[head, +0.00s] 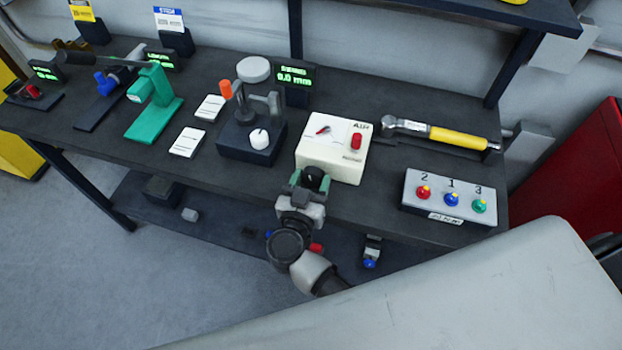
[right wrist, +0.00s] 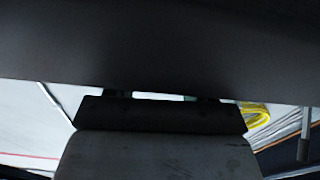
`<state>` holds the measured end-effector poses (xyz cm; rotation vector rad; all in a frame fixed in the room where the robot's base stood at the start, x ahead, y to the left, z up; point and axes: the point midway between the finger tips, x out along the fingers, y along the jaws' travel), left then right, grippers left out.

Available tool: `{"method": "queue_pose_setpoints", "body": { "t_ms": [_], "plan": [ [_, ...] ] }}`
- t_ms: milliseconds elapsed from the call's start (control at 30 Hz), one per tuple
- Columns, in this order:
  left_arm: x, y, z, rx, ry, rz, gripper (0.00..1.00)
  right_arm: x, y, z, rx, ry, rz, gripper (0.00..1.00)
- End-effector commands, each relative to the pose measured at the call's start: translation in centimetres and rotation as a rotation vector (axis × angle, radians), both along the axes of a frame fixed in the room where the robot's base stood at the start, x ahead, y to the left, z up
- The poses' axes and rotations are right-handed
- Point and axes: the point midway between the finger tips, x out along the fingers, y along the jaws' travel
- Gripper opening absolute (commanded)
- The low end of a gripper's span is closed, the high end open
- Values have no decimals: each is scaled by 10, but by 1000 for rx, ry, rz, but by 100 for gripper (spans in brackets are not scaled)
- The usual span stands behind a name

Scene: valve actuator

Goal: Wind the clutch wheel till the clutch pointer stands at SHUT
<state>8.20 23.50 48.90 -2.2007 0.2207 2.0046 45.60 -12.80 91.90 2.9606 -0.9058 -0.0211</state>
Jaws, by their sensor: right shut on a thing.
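A cream box (head: 338,158) stands at the middle of the bench's front edge. On its top are a small red pointer (head: 323,130) by a thin dial line and a red block (head: 356,141); the lettering is too small to read surely. My right gripper (head: 312,178) is at the box's front face, shut on a dark round knob that appears to be the clutch wheel (head: 315,172). The fingers hide part of the wheel. In the right wrist view a dark surface fills the top, and the fingertips are hidden. My left gripper is not in view.
A yellow-handled wrench (head: 458,136) and a button box (head: 448,190) are to the right. The dark bench top (head: 383,190) is clear between the cream box and button box.

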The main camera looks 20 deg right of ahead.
Motion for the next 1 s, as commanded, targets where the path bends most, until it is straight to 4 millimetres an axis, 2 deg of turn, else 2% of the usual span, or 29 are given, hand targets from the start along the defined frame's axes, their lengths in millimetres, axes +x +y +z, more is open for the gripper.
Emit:
{"method": "queue_pose_setpoints", "body": {
  "t_ms": [300, 600, 633, 800, 1000],
  "plan": [
    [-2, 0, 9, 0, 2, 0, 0, -1, 0, 0, 171, -113, 0, 31],
    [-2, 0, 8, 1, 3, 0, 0, -1, 0, 0, 181, -120, 1, 31],
    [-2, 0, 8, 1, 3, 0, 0, -1, 0, 0, 180, -119, 1, 56],
    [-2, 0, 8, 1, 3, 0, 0, -1, 0, 0, 179, -119, 1, 80],
    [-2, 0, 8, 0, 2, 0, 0, -1, -1, 0, 179, -119, 1, 80]
  ]
}}
